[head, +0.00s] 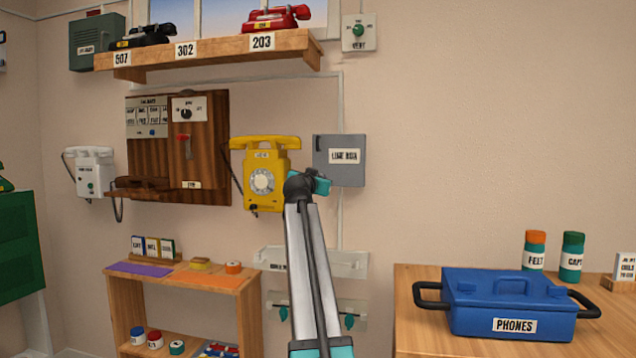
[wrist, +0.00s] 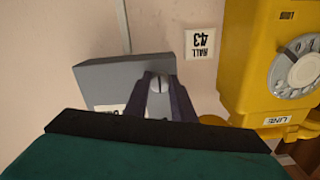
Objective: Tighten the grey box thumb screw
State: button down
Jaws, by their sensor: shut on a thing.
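The grey box (head: 323,145), with a white label that seems to read "LINE BOX", hangs on the wall right of the yellow phone. It also shows in the wrist view (wrist: 100,75), turned over, its label partly hidden by my gripper. The thumb screw (wrist: 158,85), a small grey round head with a dark slot, is on the box's face between my dark fingers. My gripper (head: 322,184) is at the box's lower left corner and is shut on the screw; the wrist view shows the fingertips (wrist: 160,88) on both sides of it. In the head view the screw is hidden.
The yellow dial phone (head: 265,160) hangs close to the left of the box; it fills the right of the wrist view (wrist: 245,60). A shelf (head: 215,52) with phones is above. A blue lidded box (head: 510,290) stands on the table at right. The wall right of the grey box is clear.

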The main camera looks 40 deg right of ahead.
jog(key=shift+d, duration=0.1)
jog(key=c, duration=1.5)
grip_release()
jog(key=shift+s, duration=0.1)
jog(key=shift+p+v, duration=1.5)
jog(key=shift+v, duration=5.4)
